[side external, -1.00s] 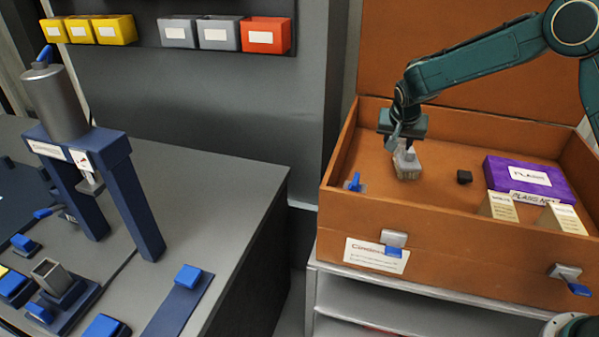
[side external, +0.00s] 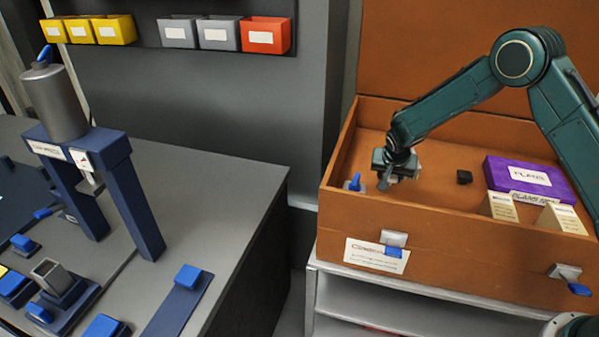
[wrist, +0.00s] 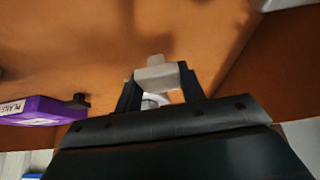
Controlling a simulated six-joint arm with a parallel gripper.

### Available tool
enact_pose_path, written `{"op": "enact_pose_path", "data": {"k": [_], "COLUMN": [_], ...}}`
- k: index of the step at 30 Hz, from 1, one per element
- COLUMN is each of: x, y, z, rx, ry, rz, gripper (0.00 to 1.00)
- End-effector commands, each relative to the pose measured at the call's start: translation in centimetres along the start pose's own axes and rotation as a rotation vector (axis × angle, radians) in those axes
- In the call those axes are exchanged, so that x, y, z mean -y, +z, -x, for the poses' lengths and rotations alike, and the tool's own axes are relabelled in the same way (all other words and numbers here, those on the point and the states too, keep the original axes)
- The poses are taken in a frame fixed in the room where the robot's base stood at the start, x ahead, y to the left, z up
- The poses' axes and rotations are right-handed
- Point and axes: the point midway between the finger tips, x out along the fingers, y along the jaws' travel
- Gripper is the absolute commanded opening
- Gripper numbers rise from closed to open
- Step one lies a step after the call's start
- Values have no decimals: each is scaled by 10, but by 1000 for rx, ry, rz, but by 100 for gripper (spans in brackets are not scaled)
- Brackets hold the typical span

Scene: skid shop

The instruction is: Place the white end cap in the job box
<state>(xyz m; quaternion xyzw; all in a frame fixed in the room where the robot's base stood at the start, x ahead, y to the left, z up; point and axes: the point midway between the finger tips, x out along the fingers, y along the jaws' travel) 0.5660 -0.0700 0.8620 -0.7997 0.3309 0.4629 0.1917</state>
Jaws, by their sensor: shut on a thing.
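The open brown job box (side external: 350,218) stands at the right in the side external view. My gripper (side external: 385,183) is inside it, low near the front left, below the level of the rim. In the wrist view my gripper (wrist: 159,86) is shut on the white end cap (wrist: 157,74), which sits between the two dark fingers with brown box surface behind it. In the side external view the cap is mostly hidden by the gripper. I cannot tell whether the cap touches the box floor.
A purple box (side external: 528,178), a small black block (side external: 464,177) and two cream cards (side external: 500,207) are in the job box, right of my gripper. The grey bench (side external: 215,230) is farther left.

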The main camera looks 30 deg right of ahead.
Motion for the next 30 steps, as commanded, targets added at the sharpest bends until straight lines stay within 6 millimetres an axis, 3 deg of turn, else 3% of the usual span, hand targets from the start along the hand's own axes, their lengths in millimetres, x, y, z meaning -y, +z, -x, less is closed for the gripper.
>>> {"op": "enact_pose_path", "data": {"k": [9, 23, 24, 27, 30], "x": [0, 0, 0, 0, 0], "y": [17, 19, 19, 19, 19], "z": [-29, -33, -33, -33, -33], "rx": [1, 1, 1, 1, 1], "ry": [0, 1, 0, 0, 0], "rz": [0, 0, 0, 0, 0], "gripper": [18, 18, 43, 61, 61]}}
